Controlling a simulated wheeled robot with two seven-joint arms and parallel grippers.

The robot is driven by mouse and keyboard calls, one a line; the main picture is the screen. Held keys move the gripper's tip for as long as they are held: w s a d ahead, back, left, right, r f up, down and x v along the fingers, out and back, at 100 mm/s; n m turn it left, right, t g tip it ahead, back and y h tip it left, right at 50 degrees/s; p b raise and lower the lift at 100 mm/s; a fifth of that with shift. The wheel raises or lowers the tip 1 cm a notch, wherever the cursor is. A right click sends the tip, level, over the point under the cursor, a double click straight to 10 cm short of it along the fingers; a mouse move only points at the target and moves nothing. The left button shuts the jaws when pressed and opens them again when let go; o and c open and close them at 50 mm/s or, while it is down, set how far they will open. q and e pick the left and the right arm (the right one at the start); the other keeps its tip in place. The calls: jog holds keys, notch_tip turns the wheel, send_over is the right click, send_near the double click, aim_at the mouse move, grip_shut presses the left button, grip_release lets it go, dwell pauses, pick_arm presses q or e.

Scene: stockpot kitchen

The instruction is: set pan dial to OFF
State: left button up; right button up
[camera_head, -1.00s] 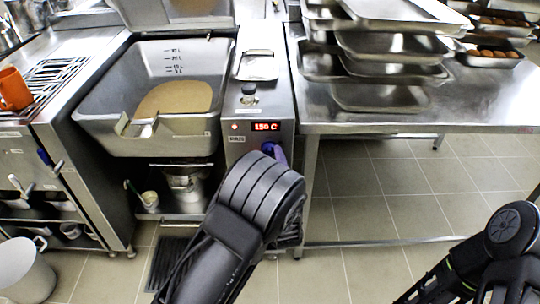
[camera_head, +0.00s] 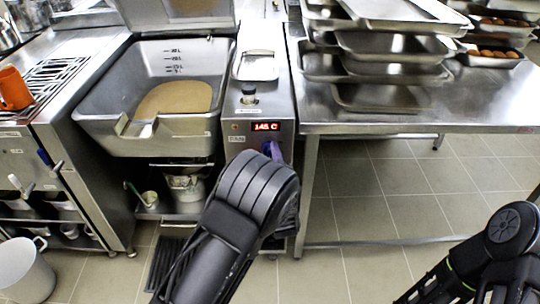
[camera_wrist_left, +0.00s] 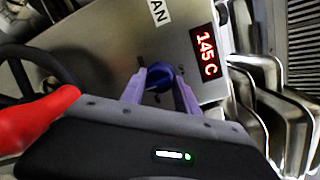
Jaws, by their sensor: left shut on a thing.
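The pan dial (camera_wrist_left: 160,78) is a round blue knob on the grey front panel. In the left wrist view it sits between the two purple fingers of my left gripper (camera_wrist_left: 161,82), which is shut on it. In the head view the purple fingertips (camera_head: 275,151) show just past my black left arm, which hides most of the dial. The red display (camera_head: 265,127) reads 145 C, and it also shows in the left wrist view (camera_wrist_left: 206,54). I cannot read the dial's pointer setting. My right gripper is out of view; only part of the right arm shows at lower right.
The tilting pan (camera_head: 165,95) with tan contents stands left of the panel. A steel table (camera_head: 430,110) with stacked trays (camera_head: 390,48) is at the right. A stove with an orange mug (camera_head: 13,88) is at the far left. The tiled floor below the table is open.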

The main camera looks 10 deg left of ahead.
pick_arm(q)
grip_shut()
